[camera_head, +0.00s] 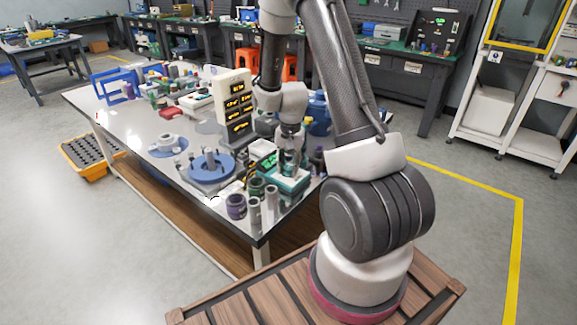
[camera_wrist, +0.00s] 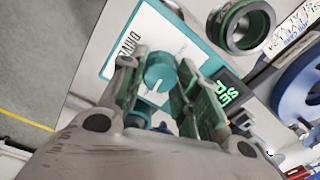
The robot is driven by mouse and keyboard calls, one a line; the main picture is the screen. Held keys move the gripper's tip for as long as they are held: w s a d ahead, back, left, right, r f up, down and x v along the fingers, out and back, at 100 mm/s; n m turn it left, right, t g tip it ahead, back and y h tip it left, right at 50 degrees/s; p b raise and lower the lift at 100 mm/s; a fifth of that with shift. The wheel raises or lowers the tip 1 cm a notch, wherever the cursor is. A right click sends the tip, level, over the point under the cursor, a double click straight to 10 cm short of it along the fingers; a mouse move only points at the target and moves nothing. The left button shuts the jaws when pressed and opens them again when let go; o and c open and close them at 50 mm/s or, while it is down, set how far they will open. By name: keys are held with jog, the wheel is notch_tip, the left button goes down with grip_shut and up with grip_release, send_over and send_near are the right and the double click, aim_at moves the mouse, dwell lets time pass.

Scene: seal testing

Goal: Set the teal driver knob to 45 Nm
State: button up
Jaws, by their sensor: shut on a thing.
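The teal driver knob (camera_wrist: 159,72) sits on the white face of the driver unit, between my gripper's two fingers, in the wrist view. A light pointer line shows on the knob. My gripper (camera_wrist: 160,88) is shut on the knob from above. The driver unit (camera_wrist: 130,40) has a teal border, lettering that starts "DRIV" and a dark display (camera_wrist: 228,92) with green characters, turned and too small to read surely. In the head view the teal unit (camera_head: 287,184) stands near the table's front corner, with my gripper (camera_head: 290,165) over it; the knob is hidden there.
A green and black ring (camera_wrist: 241,24) lies close beside the unit. A blue round fixture (camera_head: 211,168) stands to its left on the table (camera_head: 130,138). Several small cylinders, including a purple one (camera_head: 236,207), stand in front. A beige panel with lit displays (camera_head: 235,103) rises behind.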

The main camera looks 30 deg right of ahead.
aim_at(290, 167)
jog(key=o, duration=1)
jog(key=r, duration=1.2)
jog(key=shift+s+d, duration=0.15)
jog(key=shift+s, duration=0.05)
